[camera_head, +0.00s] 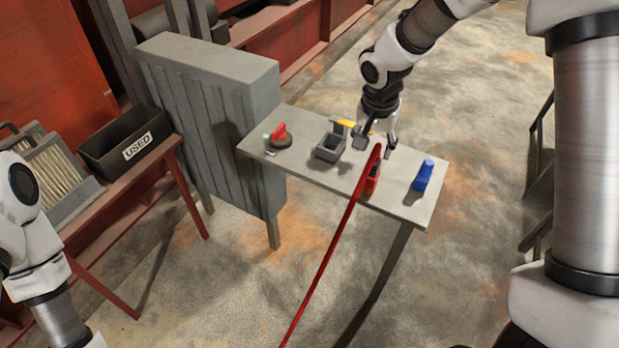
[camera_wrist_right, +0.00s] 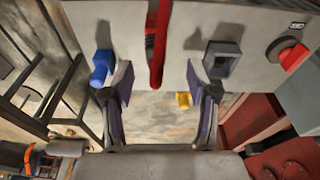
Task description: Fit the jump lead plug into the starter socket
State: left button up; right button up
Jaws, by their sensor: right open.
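In the right wrist view the red lead (camera_wrist_right: 156,45) lies between the finger lines, beyond the fingertips. A grey box with a square opening (camera_head: 329,151), which looks like the starter socket, sits left of the plug; it also shows in the right wrist view (camera_wrist_right: 222,58). My right gripper (camera_head: 376,146) is open and empty above the table, behind the plug, its fingers spread. My left gripper is out of view.
A blue object (camera_head: 423,175) stands right of the plug. A yellow piece (camera_head: 346,122) is behind the grey box. A red knob on a dark round base (camera_head: 280,136) is at the table's left. A grey cabinet (camera_head: 210,100) and a USED bin (camera_head: 125,150) stand further left.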

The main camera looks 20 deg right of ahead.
aim_at(374, 161)
jog(key=shift+s+d+f, duration=0.2)
jog(key=shift+d+f, duration=0.6)
jog(key=shift+d, duration=0.25)
jog(key=f, duration=0.1)
jog(key=w+f+p, duration=0.1)
jog(key=f, duration=0.1)
jog(key=w+f+p, duration=0.1)
jog(key=f, duration=0.1)
jog(key=shift+f, duration=0.35)
jog(key=shift+s+d, duration=0.15)
jog(key=shift+d, duration=0.15)
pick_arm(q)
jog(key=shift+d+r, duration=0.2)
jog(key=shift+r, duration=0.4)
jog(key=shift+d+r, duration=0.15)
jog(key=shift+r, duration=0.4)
pick_arm(e)
jog(key=shift+a, duration=0.2)
grip_shut()
